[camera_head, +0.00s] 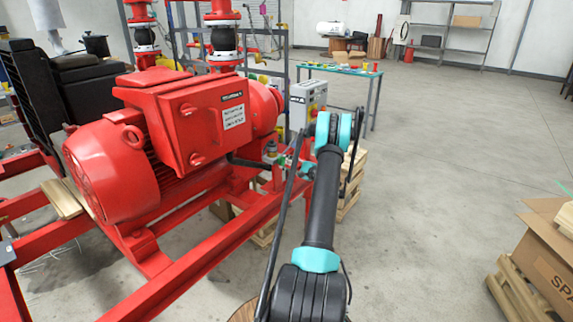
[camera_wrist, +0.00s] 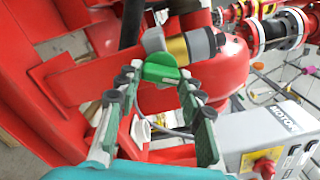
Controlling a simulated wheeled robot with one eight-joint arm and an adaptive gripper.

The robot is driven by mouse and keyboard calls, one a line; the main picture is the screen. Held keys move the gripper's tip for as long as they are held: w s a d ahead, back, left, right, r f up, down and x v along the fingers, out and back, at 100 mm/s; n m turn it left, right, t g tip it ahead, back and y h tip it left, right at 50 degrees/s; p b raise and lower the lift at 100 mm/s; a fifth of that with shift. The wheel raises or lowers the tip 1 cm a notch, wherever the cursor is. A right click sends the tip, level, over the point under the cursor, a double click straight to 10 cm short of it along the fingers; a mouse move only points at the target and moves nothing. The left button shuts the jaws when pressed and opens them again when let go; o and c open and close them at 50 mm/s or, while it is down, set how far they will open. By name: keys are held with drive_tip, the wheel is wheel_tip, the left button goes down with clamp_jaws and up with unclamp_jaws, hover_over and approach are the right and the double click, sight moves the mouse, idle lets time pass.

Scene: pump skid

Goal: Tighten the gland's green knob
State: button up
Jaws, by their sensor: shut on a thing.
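The green knob (camera_wrist: 160,69) of the gland shows in the wrist view, in front of a grey and yellow fitting (camera_wrist: 190,46) on the red pump skid. My gripper (camera_wrist: 158,84) is shut on the green knob, with one finger on its left and one on its right. In the head view my arm reaches to the skid beside the red motor (camera_head: 130,170). The gripper (camera_head: 287,163) shows only small there, partly hidden by my arm, and the knob cannot be made out clearly.
A grey control box (camera_head: 308,103) stands just right of the gripper; in the wrist view it has a red knob on a yellow plate (camera_wrist: 264,167). Red skid rails (camera_head: 215,250) run below the motor. A cardboard box (camera_head: 545,250) stands at right. The floor between is clear.

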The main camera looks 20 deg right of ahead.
idle(0.4)
drive_tip(key=o, duration=1.2)
drive_tip(key=shift+c, duration=0.2)
drive_tip(key=shift+s, duration=0.1)
drive_tip(key=v, duration=1.2)
